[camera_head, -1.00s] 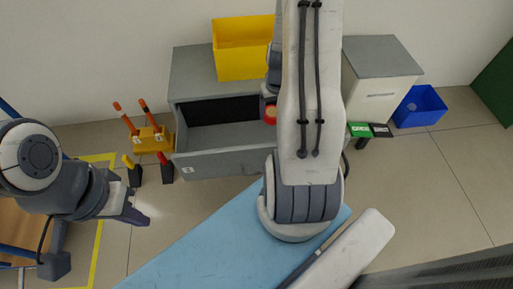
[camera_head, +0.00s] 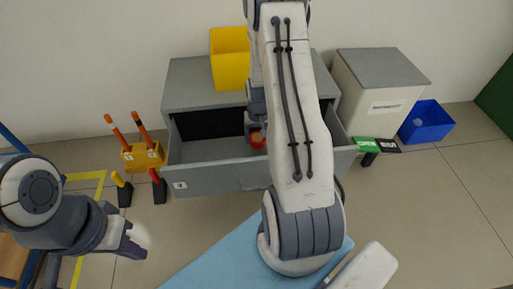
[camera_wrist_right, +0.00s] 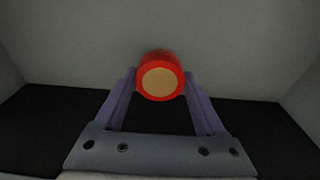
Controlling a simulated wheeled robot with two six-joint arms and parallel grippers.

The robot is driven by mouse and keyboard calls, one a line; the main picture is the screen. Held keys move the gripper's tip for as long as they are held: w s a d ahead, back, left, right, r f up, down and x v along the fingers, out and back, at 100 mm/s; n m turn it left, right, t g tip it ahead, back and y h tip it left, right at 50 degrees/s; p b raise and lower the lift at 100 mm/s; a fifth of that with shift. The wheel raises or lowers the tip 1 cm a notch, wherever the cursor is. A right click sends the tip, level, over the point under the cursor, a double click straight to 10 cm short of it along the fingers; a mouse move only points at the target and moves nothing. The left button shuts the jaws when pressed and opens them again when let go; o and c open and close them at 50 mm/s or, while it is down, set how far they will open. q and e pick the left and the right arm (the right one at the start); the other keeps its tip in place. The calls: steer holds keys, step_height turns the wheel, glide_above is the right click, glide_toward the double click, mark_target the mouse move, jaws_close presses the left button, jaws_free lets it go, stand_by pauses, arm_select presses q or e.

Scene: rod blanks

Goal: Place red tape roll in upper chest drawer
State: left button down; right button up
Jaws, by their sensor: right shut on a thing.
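The red tape roll (camera_wrist_right: 160,60) is red around a tan centre. My right gripper (camera_wrist_right: 160,84) is shut on it, one finger on each side, in the right wrist view. In the head view the roll (camera_head: 257,139) shows small beside my right gripper (camera_head: 256,128), over the open upper drawer (camera_head: 205,152) of the grey chest (camera_head: 187,85). Grey drawer walls surround the roll in the wrist view; I cannot tell whether it touches the drawer floor. My right arm hides part of the drawer. My left gripper (camera_head: 134,243) hangs over the floor at the left, its fingers seeming apart.
A yellow bin (camera_head: 229,62) stands on the chest. A yellow holder (camera_head: 143,157) with orange-handled tools is left of the drawer. A white cabinet (camera_head: 378,95) and a blue bin (camera_head: 426,122) are at the right. A blue surface (camera_head: 225,262) lies in front.

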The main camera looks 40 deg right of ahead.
mark_target(257, 144)
steer(key=shift+w+f, duration=0.2)
steer(key=shift+f, duration=0.05)
step_height(257, 144, down, 4)
steer(key=b, duration=0.3)
steer(key=shift+r, duration=0.2)
